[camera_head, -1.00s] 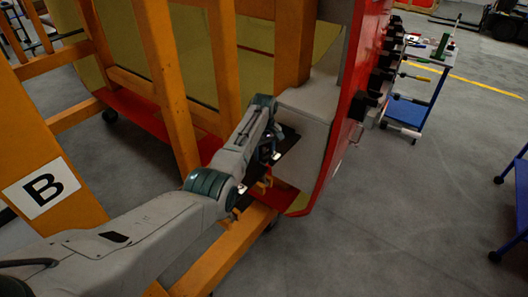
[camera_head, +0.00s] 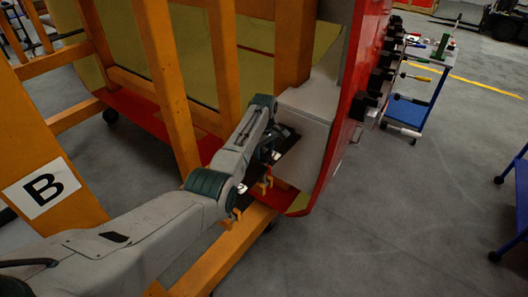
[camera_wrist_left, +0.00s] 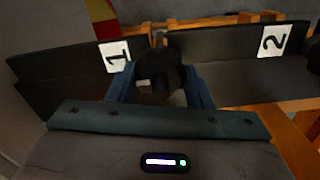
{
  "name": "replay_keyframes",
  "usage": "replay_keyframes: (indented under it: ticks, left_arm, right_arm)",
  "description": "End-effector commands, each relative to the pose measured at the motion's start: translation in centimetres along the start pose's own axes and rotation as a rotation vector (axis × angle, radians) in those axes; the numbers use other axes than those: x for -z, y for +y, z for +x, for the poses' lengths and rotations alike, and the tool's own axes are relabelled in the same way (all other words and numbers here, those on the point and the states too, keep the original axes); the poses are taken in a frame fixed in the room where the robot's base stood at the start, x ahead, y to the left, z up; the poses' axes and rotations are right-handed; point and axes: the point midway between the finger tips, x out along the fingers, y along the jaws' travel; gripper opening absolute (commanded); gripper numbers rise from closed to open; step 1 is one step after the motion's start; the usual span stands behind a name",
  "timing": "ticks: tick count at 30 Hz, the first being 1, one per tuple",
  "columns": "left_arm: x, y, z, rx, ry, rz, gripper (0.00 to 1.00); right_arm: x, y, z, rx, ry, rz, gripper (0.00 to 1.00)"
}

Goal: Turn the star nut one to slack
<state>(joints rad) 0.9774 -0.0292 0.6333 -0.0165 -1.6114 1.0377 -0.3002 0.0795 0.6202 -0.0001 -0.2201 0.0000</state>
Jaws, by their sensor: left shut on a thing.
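The star nut (camera_wrist_left: 160,72) is a dark round knob in the left wrist view, beside the plate labelled 1 (camera_wrist_left: 115,56). My left gripper (camera_wrist_left: 160,90) has its two blue fingers on either side of it and is shut on it. The nut cannot be made out there, behind my wrist. The right gripper is not in view.
A second dark plate labelled 2 (camera_wrist_left: 274,41) lies to the right in the wrist view. Orange frame posts (camera_head: 222,60) stand close to my left arm. A blue tool trolley (camera_head: 412,108) stands at the back right. The grey floor (camera_head: 410,220) at right is mostly clear.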

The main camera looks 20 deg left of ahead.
Motion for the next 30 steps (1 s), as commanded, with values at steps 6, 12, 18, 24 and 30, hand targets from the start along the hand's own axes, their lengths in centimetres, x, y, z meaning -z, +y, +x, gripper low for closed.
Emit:
replay_keyframes:
  ticks: [6,12,18,24,30]
  left_arm:
    - [0.2,0.2,-0.4,-0.007,0.005,-0.001,0.68]
    - [0.1,0.1,-0.3,-0.004,0.003,0.0,0.68]
    - [0.1,0.2,-2.1,-0.007,0.004,0.0,0.68]
    - [0.1,0.2,-6.0,-0.008,0.006,0.0,0.68]
    - [0.1,0.2,-9.5,-0.008,0.005,0.0,0.68]
  right_arm:
    - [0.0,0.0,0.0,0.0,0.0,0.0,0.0]
    - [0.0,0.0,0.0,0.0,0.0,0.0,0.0]
    - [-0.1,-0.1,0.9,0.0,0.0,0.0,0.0]
    - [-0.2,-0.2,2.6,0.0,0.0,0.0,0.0]
    - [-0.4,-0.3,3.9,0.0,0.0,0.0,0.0]
